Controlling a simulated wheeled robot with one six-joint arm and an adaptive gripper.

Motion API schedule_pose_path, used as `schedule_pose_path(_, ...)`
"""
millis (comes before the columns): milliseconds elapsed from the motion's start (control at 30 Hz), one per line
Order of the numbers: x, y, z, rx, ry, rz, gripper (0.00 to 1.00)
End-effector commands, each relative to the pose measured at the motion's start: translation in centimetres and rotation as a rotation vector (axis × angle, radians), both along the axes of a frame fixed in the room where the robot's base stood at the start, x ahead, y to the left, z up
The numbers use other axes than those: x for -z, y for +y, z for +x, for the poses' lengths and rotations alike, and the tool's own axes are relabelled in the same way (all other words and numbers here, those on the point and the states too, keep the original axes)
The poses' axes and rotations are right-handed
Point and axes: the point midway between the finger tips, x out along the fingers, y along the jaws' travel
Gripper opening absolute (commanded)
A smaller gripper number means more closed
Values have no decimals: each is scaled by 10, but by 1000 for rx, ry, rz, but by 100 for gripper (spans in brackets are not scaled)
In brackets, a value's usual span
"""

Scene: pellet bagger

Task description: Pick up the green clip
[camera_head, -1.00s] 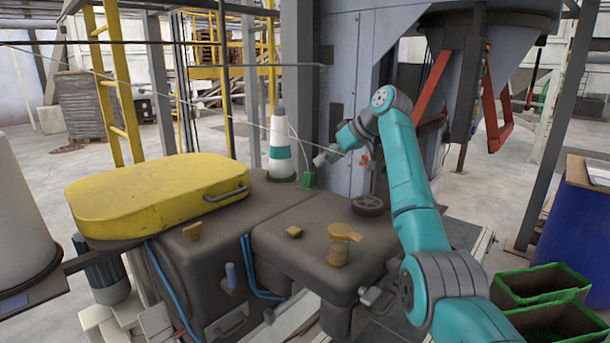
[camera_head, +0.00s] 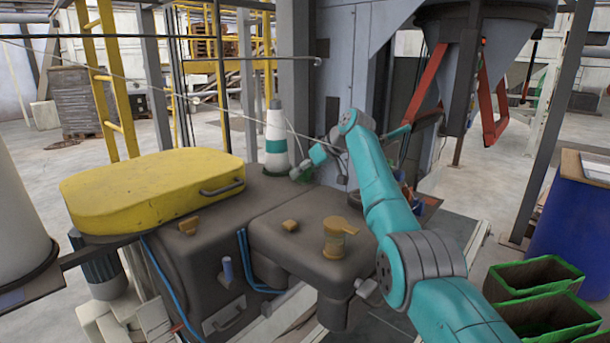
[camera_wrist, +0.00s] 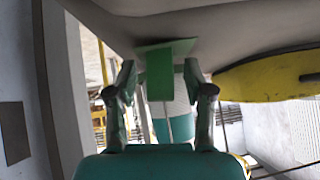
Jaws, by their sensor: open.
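The green clip (camera_wrist: 158,78) shows in the wrist view as a flat green upright piece with a wider green part at the surface end. It lies between the two fingers of my gripper (camera_wrist: 159,70), with a gap on each side. My gripper is open and not clamped on it. In the head view my gripper (camera_head: 298,172) is low beside the foot of the white and teal cone, and the green clip (camera_head: 307,176) is mostly hidden there.
The white cone with a teal band (camera_head: 276,142) stands right behind the clip. A yellow lid (camera_head: 150,192) lies to the left. Green-rimmed bins (camera_head: 535,275) stand at right.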

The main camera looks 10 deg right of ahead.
Motion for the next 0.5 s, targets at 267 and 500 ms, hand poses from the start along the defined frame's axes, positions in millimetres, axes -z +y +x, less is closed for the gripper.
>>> schedule_pose_path(267,1,1,1,0,-1,1,52)
schedule_pose_path(500,1,1,1,0,-1,1,0)
